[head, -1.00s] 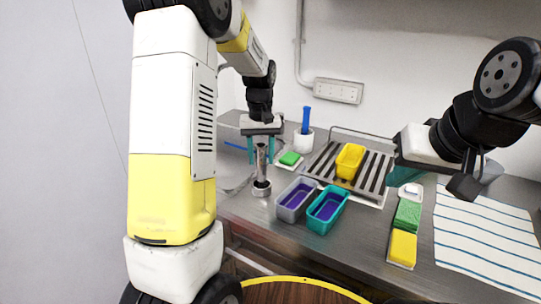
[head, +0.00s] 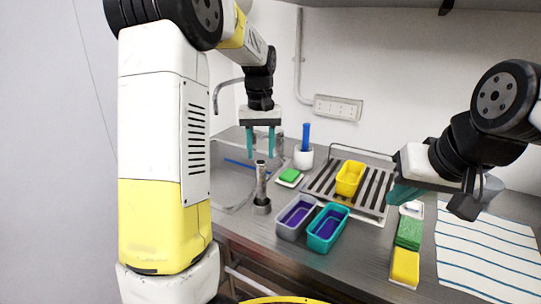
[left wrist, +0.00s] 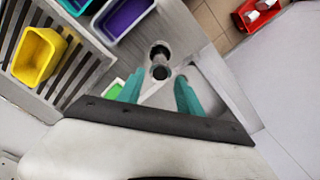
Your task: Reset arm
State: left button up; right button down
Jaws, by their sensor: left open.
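My left gripper (head: 261,142) is open and empty, pointing down above the counter. Its teal fingers hang over and behind a metal cylinder (head: 261,182) standing in a round holder. In the left wrist view the open fingers (left wrist: 160,95) show clearly apart, with the cylinder's top (left wrist: 160,58) beyond them. My right gripper (head: 405,190) is at the right, near the sponges; its fingers are partly hidden by its own body, so I cannot tell its opening.
Grey (head: 296,217) and teal (head: 327,228) tubs with purple contents stand mid-counter. A yellow tub (head: 349,178) sits on a slatted rack (head: 377,203). Green (head: 409,232) and yellow (head: 405,267) sponges and a striped cloth (head: 485,249) lie right. A faucet (head: 226,83) rises behind the left arm.

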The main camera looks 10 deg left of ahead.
pick_arm(q)
jog(key=shift+r, duration=0.35)
jog(key=shift+s+r, duration=0.25)
jog(key=shift+s, duration=0.05)
jog(key=s+d+r+m+t+h, duration=0.1)
jog(key=s+r+t, duration=0.1)
jog(key=s, duration=0.9)
jog(key=s+d+r+m+t+h, duration=0.1)
jog(key=s+t, duration=0.3)
jog(key=s, duration=0.8)
jog(key=shift+s+r+m, duration=0.3)
jog(key=shift+r+m, duration=0.35)
jog(key=shift+m, duration=0.05)
jog(key=shift+d, duration=0.1)
